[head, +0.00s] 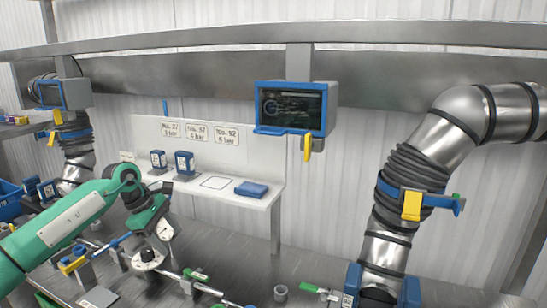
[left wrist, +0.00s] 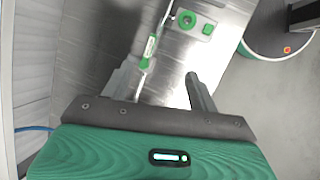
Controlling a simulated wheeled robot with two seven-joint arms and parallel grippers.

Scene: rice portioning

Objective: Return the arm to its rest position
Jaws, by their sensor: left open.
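My left arm (head: 60,232), with a green cover, reaches in from the left in the head view and bends down over the steel bench. Its gripper (head: 147,238) is low over the bench, partly lost among fittings. In the left wrist view the left gripper (left wrist: 163,84) is open, its two grey fingers wide apart with nothing held between them. A thin green-handled tool or valve (left wrist: 150,48) shows beyond the fingers; I cannot tell its distance from them. My right gripper is not in view.
A shelf (head: 262,196) with blue boxes stands behind the arm. A blue-framed screen (head: 292,107) hangs above. A large steel pipe (head: 440,140) with a yellow-tabbed clamp rises at right.

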